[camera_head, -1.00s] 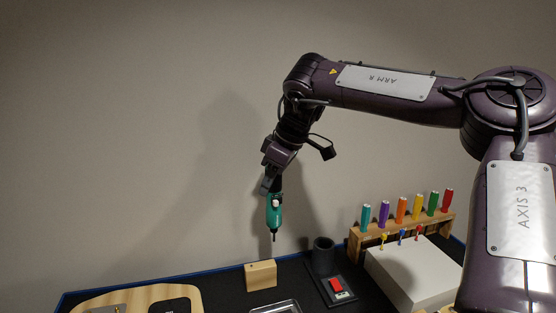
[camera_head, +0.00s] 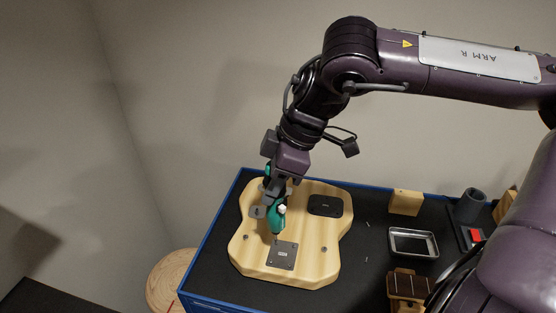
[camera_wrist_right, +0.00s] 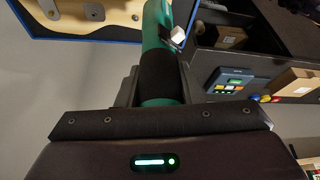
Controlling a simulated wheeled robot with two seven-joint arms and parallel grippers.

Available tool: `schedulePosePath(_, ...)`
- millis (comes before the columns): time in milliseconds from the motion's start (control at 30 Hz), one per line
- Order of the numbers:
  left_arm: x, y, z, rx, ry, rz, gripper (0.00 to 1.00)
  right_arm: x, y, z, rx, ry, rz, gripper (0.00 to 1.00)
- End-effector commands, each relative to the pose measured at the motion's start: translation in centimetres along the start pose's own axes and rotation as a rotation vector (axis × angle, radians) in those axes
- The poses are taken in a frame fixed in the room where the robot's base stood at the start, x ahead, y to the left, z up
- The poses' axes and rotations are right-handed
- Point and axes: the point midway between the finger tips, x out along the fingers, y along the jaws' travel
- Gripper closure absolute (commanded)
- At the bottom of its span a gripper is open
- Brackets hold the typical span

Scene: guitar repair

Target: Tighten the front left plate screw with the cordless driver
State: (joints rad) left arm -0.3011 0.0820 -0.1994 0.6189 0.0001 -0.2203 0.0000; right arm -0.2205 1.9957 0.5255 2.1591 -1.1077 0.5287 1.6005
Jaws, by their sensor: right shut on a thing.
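My right gripper (camera_head: 276,188) is shut on the teal cordless driver (camera_head: 277,217), which points bit-down over the pale wooden guitar body (camera_head: 245,258). The driver's handle also fills the jaws in the right wrist view (camera_wrist_right: 158,65). The bit's end shows near the back left corner of the dark grey labelled plate (camera_head: 288,259). I cannot tell whether it touches. The plate's screws are too small to make out clearly, including the front left one. My left gripper is out of view.
A black plate (camera_head: 325,206) lies on the body. To the right on the dark bench are a metal tray (camera_head: 413,243), a wooden block (camera_head: 405,202), a black cup (camera_head: 470,205) and a brown wooden piece (camera_head: 408,284). A round wooden top (camera_head: 168,278) stands left of the bench.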

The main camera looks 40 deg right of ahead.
Motion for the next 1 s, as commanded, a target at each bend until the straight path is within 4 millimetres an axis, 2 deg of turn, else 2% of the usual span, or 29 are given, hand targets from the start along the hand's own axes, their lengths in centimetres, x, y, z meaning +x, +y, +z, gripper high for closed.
schedulePosePath(100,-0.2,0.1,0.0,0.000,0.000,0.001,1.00,0.0,-0.8,-0.2,-0.018,0.001,-0.007,1.00)
schedulePosePath(267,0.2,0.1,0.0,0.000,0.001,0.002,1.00,0.5,-1.1,0.0,-0.023,0.000,-0.010,1.00)
schedulePosePath(700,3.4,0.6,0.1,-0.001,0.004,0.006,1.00,3.8,-1.1,1.4,-0.022,0.001,-0.010,1.00)
schedulePosePath(1000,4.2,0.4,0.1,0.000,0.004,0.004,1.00,5.0,-1.0,1.9,-0.022,0.000,-0.009,1.00)
